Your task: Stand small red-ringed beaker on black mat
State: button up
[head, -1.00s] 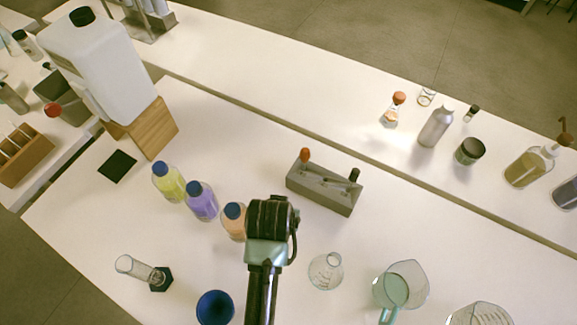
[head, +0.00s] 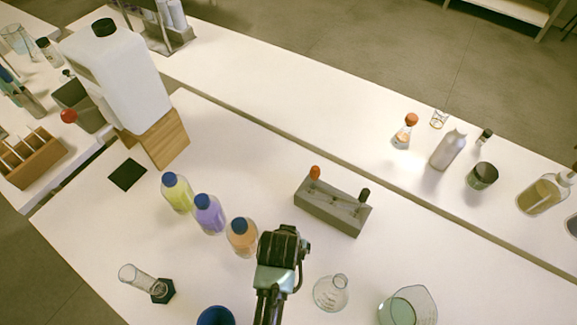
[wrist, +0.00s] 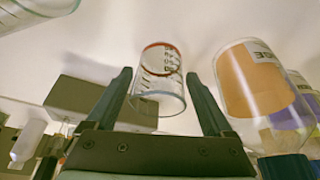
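The small clear beaker with a red ring (wrist: 158,82) shows in the wrist view, between the two fingers of my gripper (wrist: 160,72). The gripper is open, with a narrow gap visible on each side of the beaker. In the head view my arm hides the beaker and the fingertips. The black mat (head: 127,174) lies bare on the left part of the bench, in front of the wooden stand.
The orange bottle (head: 242,236) stands close beside the gripper; it also shows in the wrist view (wrist: 255,85). Purple (head: 209,213) and yellow (head: 177,192) bottles stand toward the mat.

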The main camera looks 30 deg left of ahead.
jog(key=p+v, duration=0.1)
jog(key=v, duration=1.1)
jog(key=shift+r+p, duration=0.2)
jog(key=shift+p, duration=0.1)
jog(key=shift+w, duration=0.15)
